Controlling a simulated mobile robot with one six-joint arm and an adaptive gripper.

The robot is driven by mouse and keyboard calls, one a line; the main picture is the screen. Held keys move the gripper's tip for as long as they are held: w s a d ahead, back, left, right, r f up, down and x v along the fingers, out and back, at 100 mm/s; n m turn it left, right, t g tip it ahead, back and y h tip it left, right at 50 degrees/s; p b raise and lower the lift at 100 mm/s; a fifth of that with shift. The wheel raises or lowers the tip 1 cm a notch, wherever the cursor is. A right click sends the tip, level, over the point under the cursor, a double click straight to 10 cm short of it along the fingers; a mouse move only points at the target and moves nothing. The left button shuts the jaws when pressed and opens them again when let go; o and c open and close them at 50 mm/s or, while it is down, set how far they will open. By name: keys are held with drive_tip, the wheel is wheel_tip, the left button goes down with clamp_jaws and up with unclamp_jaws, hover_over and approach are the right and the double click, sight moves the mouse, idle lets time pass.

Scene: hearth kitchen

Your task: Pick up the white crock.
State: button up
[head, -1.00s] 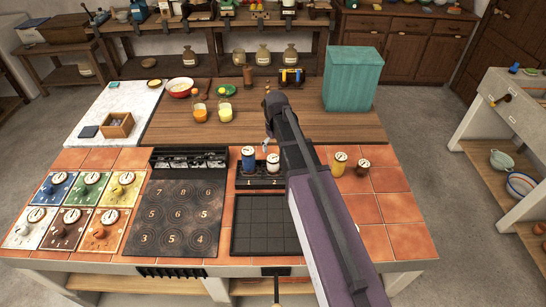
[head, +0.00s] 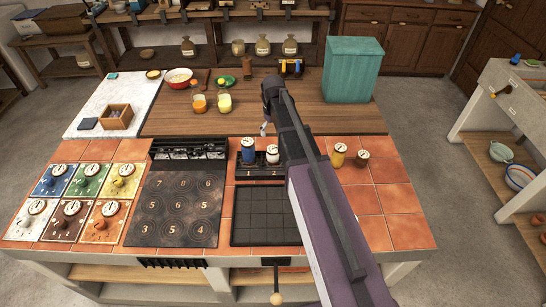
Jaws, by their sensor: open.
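The white crock (head: 272,155) is a small white pot with a dark-marked lid. It stands upright on a dark rack (head: 257,172) behind the black grid tray, just right of a blue crock (head: 248,151). My arm comes from the lower right and partly covers the rack's right side. My gripper (head: 264,130) is open and small in view, pointing down just behind the two crocks. It looks apart from the white crock and empty; its height above the counter is hard to judge.
Yellow (head: 339,155) and brown (head: 362,158) pots stand right of my arm. A dark numbered plate (head: 177,206) and the grid tray (head: 267,217) lie in front. A teal box (head: 352,70) stands behind right.

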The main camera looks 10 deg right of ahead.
sight(273, 149)
drive_tip(key=shift+f+b, duration=3.25)
drive_tip(key=shift+f, duration=0.3)
drive_tip(key=shift+w+f+b, duration=0.2)
drive_tip(key=shift+f+b, duration=2.4)
drive_tip(key=c, duration=1.2)
drive_tip(key=shift+r, duration=0.15)
wheel_tip(273, 149, up, 3)
drive_tip(key=p, duration=0.3)
drive_tip(key=s+d+r+p, duration=0.1)
drive_tip(key=s+d+p, duration=0.1)
drive_tip(key=s, duration=1.3)
drive_tip(key=shift+s+d+r, duration=0.35)
drive_tip(key=shift+s+d, duration=0.05)
drive_tip(key=shift+d, duration=0.15)
